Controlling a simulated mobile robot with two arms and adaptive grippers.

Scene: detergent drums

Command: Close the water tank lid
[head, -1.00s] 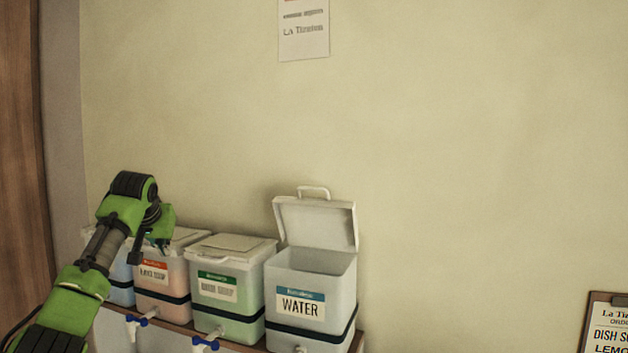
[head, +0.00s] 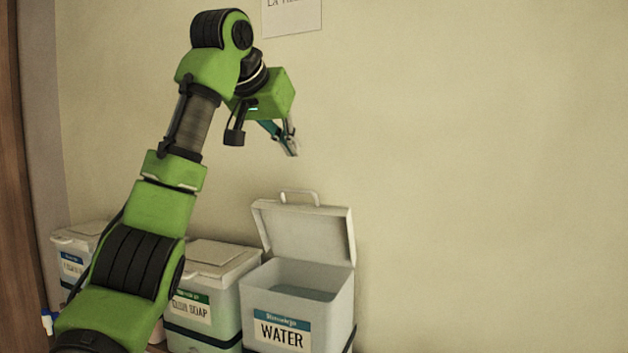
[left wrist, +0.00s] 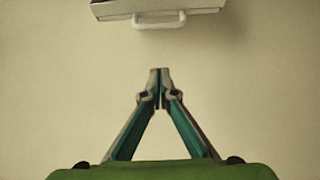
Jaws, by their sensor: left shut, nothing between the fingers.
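The water tank (head: 297,310) is a white bin with a blue "WATER" label, at the right end of the row in the head view. Its lid (head: 305,232) stands open, tilted back toward the wall, with a loop handle (head: 299,194) on its upper edge. Water shows inside the tank. In the left wrist view the lid's edge (left wrist: 158,12) and handle (left wrist: 158,20) show at the top. My left gripper (head: 293,152) is shut and empty, above the lid and apart from it; its closed fingertips also show in the left wrist view (left wrist: 160,72). My right gripper is not in view.
A closed soap tank (head: 215,265) stands directly left of the water tank, with another closed tank (head: 72,240) farther left, partly behind my arm. The wall (head: 460,150) is close behind the row. A paper sign (head: 291,14) hangs above. Space right of the water tank looks clear.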

